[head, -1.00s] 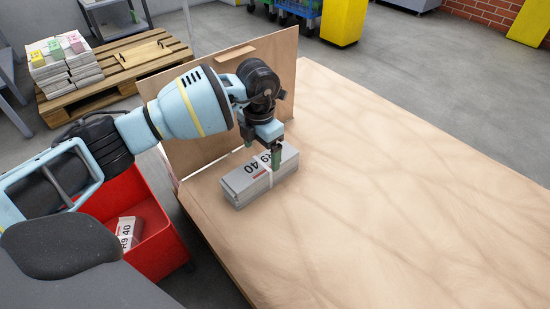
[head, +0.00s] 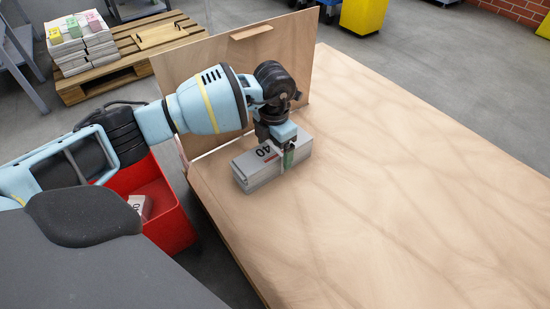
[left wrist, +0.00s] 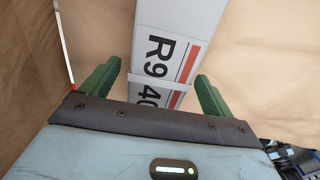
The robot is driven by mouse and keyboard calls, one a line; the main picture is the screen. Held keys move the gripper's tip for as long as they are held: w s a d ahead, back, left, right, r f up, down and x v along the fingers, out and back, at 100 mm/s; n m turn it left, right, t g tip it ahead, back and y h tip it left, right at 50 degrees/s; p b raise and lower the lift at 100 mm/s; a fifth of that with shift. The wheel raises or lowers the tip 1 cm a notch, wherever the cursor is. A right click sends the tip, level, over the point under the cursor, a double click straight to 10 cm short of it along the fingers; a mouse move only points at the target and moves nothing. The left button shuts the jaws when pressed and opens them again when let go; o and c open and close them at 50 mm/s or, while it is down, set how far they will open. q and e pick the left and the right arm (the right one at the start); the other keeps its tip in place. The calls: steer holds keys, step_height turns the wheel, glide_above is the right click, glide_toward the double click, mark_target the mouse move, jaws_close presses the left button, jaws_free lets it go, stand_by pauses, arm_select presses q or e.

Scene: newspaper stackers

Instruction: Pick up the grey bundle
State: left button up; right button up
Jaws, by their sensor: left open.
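The grey bundle (head: 258,170) lies flat on the wooden table near its upright back board. It is a stack with a strap around it and a label reading "40" in the head view. In the left wrist view the bundle (left wrist: 175,45) shows "R9 40" and a light strap. My left gripper (head: 287,158) is right over the bundle. In the left wrist view its green fingers (left wrist: 157,88) are open, one on each side of the bundle, with gaps beside it. Whether the fingertips reach below its top is hard to tell. My right gripper is not in view.
An upright wooden board (head: 200,67) stands at the table's back left edge. A red bin (head: 170,208) with a labelled bundle (head: 140,206) inside stands left of the table. A pallet (head: 125,55) holds stacked bundles. The wooden table (head: 400,180) is clear to the right.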

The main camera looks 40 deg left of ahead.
arm_select(q)
step_height(320, 180, down, 3)
steer(key=shift+r, duration=0.2)
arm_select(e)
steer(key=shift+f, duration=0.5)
